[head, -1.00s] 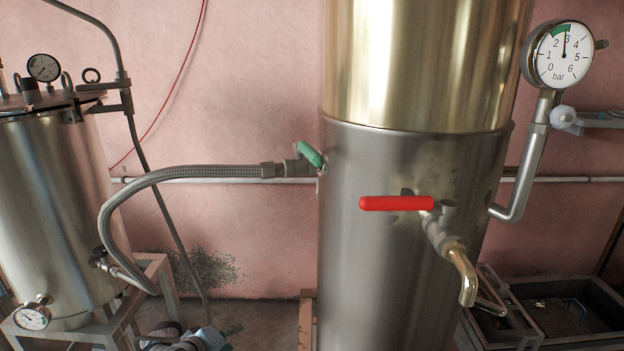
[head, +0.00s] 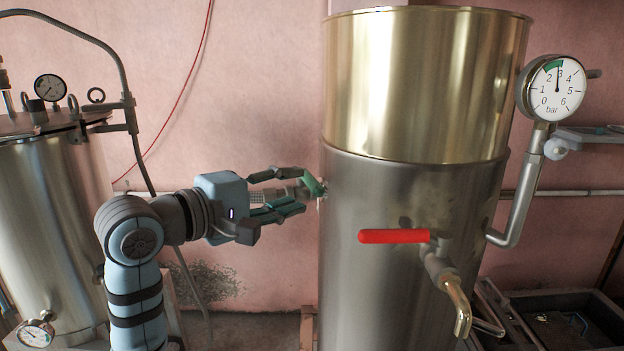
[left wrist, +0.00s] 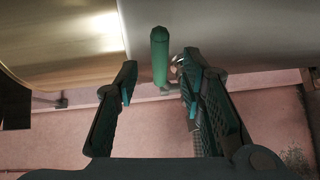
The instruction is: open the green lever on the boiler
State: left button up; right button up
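The boiler (head: 400,205) is a tall metal cylinder with a brassy upper part and a steel lower part. The green lever (head: 314,185) is on its left side, at the end of a braided hose that my gripper partly covers. My left gripper (head: 288,190) is beside the lever with its fingers open, pointing at the boiler. In the left wrist view the green lever (left wrist: 159,56) stands between and just beyond the two fingertips (left wrist: 157,82), with gaps on both sides. I cannot tell whether a finger touches it. My right gripper is not in view.
A red lever (head: 394,236) and a brass spout (head: 459,310) stick out from the boiler's front. A pressure gauge (head: 557,88) stands on a pipe at right. A steel tank (head: 45,220) with gauges is at left. A pink wall is behind.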

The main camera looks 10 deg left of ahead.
aim_at(309, 185)
pick_arm(q)
jog(key=x, duration=0.5)
jog(key=shift+d+r, duration=0.1)
jog(key=shift+d, duration=0.1)
jog(key=shift+w+d, duration=0.15)
jog(key=shift+w, duration=0.25)
grip_shut()
